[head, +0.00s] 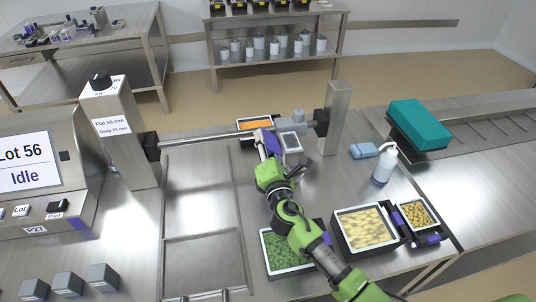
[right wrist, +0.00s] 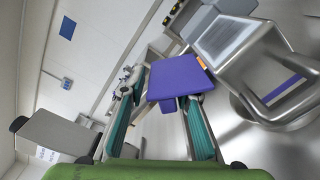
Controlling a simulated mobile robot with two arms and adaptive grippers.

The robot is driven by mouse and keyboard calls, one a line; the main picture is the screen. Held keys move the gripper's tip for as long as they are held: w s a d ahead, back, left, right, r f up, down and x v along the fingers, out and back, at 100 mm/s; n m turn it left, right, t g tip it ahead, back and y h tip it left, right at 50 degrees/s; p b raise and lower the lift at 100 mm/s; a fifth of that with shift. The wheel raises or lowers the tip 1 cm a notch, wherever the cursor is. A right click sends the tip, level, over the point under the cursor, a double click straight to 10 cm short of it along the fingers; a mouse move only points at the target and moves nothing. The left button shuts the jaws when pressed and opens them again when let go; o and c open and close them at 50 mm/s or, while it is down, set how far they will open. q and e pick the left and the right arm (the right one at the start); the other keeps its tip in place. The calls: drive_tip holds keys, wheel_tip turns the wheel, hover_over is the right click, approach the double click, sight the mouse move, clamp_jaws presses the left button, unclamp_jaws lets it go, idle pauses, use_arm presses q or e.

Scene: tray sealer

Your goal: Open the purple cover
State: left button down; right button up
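The purple cover (head: 273,143) is at the middle of the sealer, against a grey box with a pale screen (head: 291,143). In the right wrist view it is a flat purple panel (right wrist: 180,78) with a small tab on its lower edge. My right gripper (head: 262,140) reaches it from the front. In the right wrist view its two teal-padded fingers (right wrist: 165,98) stand wide apart, with the tab between them. I see no clear grip; whether a finger touches the cover cannot be told. My left gripper is not in view.
A metal bar (head: 215,136) spans the two posts behind the frame. An orange-filled tray (head: 256,118) lies behind the gripper. A green-filled tray (head: 268,268), a yellow-filled tray (head: 338,243) and a pump bottle (head: 385,165) stand nearby. The console (head: 82,195) is at left.

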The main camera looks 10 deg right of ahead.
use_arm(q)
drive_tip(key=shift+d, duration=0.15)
use_arm(e)
drive_tip(key=s, duration=1.1)
drive_tip(key=shift+d, duration=0.2)
drive_tip(key=shift+o, duration=0.4)
